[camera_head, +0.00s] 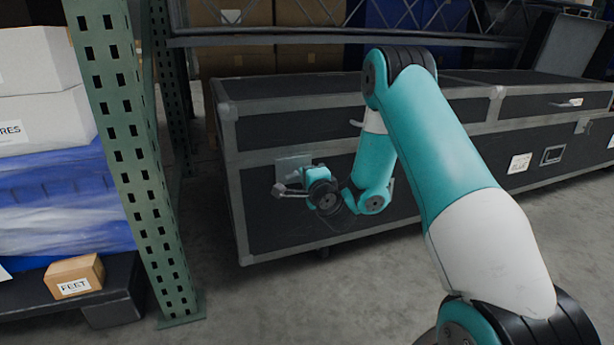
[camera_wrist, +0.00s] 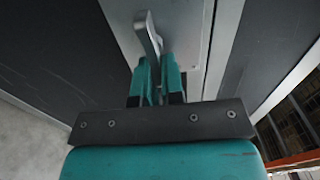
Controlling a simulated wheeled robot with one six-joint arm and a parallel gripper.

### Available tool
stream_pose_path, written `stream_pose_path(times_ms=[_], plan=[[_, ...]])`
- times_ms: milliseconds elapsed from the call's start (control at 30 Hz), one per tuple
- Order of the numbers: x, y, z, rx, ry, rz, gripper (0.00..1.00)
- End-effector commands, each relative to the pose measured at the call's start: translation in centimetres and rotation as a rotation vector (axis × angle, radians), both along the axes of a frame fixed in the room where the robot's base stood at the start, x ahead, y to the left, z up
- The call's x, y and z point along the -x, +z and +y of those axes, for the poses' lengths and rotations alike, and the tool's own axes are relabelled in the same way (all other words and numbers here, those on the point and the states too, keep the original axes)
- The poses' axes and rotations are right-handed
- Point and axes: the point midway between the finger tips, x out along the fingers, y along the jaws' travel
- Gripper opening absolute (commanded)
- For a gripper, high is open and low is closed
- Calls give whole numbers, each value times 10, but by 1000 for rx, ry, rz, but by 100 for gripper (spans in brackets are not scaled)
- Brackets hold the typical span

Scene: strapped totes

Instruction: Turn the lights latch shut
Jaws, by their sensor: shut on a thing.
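The latch (camera_wrist: 148,32) is a grey metal lever on a light metal plate (camera_wrist: 190,30), fixed to the front of a dark flight case (camera_head: 290,222). In the head view the plate (camera_head: 293,165) is at the case's left end. My gripper (camera_wrist: 160,75) is shut on the latch lever, with its teal fingers on either side of it. In the head view my gripper (camera_head: 290,188) is at the plate and hides part of the latch. No label reading "lights" is legible near this latch.
A green perforated rack post (camera_head: 125,130) stands left of the case. A small box marked FEET (camera_head: 75,277) sits on a low dark platform (camera_head: 112,300). More case fronts with labels (camera_head: 520,163) extend right. The concrete floor (camera_head: 270,300) in front is clear.

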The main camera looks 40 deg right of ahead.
Motion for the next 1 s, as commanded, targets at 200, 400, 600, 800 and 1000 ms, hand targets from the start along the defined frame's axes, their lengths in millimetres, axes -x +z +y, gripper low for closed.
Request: stream_pose_path(times_ms=[200, 400, 600, 800, 1000], plan=[[1, -2, 1, -32, 2, -4, 0], [1, -3, 1, -35, 2, -5, 0], [1, -3, 1, -35, 2, -4, 13], [1, -2, 1, -33, 1, -6, 34], [1, -2, 1, -32, 1, -7, 34]])
